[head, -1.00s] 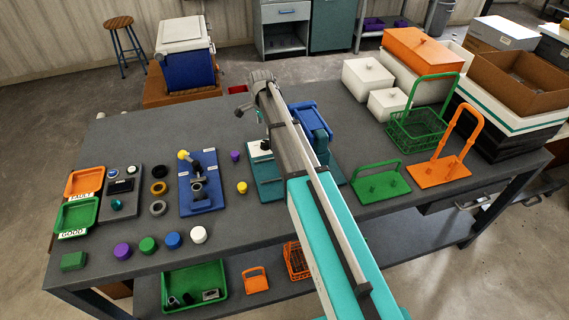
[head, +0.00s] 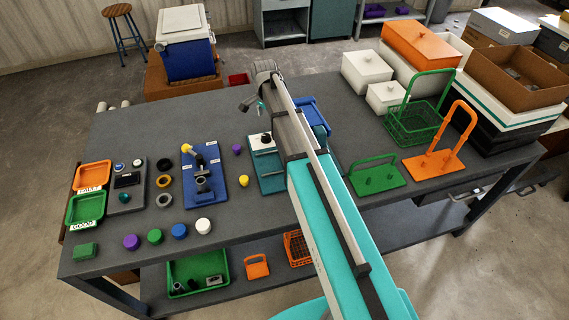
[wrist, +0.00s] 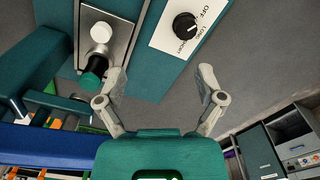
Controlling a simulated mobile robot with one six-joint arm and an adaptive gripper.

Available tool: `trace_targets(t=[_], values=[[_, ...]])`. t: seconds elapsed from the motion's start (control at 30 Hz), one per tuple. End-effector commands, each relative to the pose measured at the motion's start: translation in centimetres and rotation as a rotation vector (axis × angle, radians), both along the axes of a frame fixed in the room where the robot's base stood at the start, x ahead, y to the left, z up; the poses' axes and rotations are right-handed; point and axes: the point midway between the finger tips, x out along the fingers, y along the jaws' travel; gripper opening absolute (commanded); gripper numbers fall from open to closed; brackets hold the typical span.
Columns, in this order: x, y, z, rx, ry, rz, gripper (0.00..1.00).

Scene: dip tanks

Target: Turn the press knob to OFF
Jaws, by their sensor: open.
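The press knob (wrist: 186,26) is a round black dial on a white plate (wrist: 161,38) in the wrist view. The knob also shows in the head view (head: 265,139), on the teal press (head: 268,180) beside my arm. My gripper (wrist: 163,78) is open and empty, its two fingers apart. The knob lies beyond the fingertips in the wrist view, with no contact visible. My arm hides part of the press in the head view.
In the wrist view, a white round button (wrist: 101,32) and a dark green-and-black part (wrist: 93,72) sit near the left finger. On the bench, a blue fixture (head: 200,200) stands left of the press, and green (head: 376,180) and orange racks (head: 435,168) stand right.

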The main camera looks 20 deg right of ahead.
Motion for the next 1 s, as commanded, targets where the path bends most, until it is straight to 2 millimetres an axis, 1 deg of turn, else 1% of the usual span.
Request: trace_targets(t=[0.03,1.0], values=[[-1.1,0.0,0.0,0.0,0.0,0.03,0.87],[-14.7,0.0,-0.1,0.0,0.001,0.643,0.87]])
